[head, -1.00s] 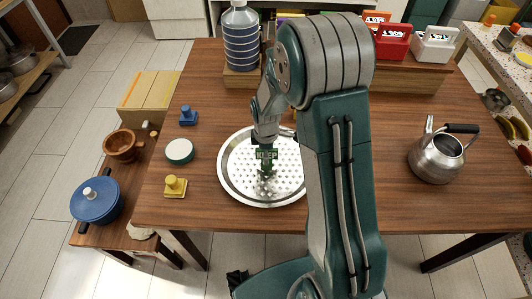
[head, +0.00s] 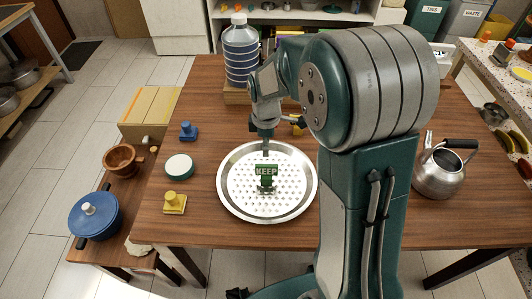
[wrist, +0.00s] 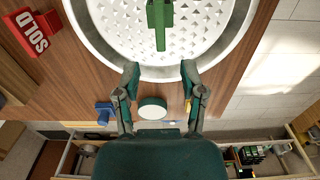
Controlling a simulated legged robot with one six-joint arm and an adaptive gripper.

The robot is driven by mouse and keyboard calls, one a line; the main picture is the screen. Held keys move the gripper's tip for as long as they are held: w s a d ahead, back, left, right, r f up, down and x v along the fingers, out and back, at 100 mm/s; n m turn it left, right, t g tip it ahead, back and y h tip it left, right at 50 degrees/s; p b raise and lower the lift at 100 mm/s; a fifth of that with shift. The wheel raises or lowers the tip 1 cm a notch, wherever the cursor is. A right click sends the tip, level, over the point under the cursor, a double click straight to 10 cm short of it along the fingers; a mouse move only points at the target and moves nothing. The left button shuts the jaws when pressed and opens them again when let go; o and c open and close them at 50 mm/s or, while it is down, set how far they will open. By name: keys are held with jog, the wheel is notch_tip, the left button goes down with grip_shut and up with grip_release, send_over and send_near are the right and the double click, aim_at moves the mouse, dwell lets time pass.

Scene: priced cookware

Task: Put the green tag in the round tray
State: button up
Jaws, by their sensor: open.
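The green tag (head: 266,171), marked KEEP, stands upright on the perforated floor of the round metal tray (head: 226,193). In the wrist view the tag (wrist: 160,22) is at the top, inside the tray (wrist: 95,45), beyond my fingertips. My gripper (head: 265,148) is above and behind the tag in the head view. In the wrist view my gripper (wrist: 159,72) has its two fingers wide apart with nothing between them. The tag and fingers are apart.
A blue tag (head: 188,131), a white-topped round piece (head: 179,166) and a yellow tag (head: 175,203) lie left of the tray. A large bottle (head: 241,52) stands behind it. A kettle (head: 438,172) is at right. A red SOLD tag (wrist: 33,32) shows in the wrist view.

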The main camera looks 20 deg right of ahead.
jog(key=s+r+m+t, duration=0.2)
jog(key=s+r+m, duration=0.5)
jog(key=s, duration=0.3)
jog(key=s+r+m+t, duration=0.3)
jog(key=s+r+m, duration=0.4)
jog(key=s+r, duration=0.2)
jog(key=shift+s+t, duration=0.3)
jog(key=shift+s, duration=0.85)
jog(key=shift+r, duration=0.1)
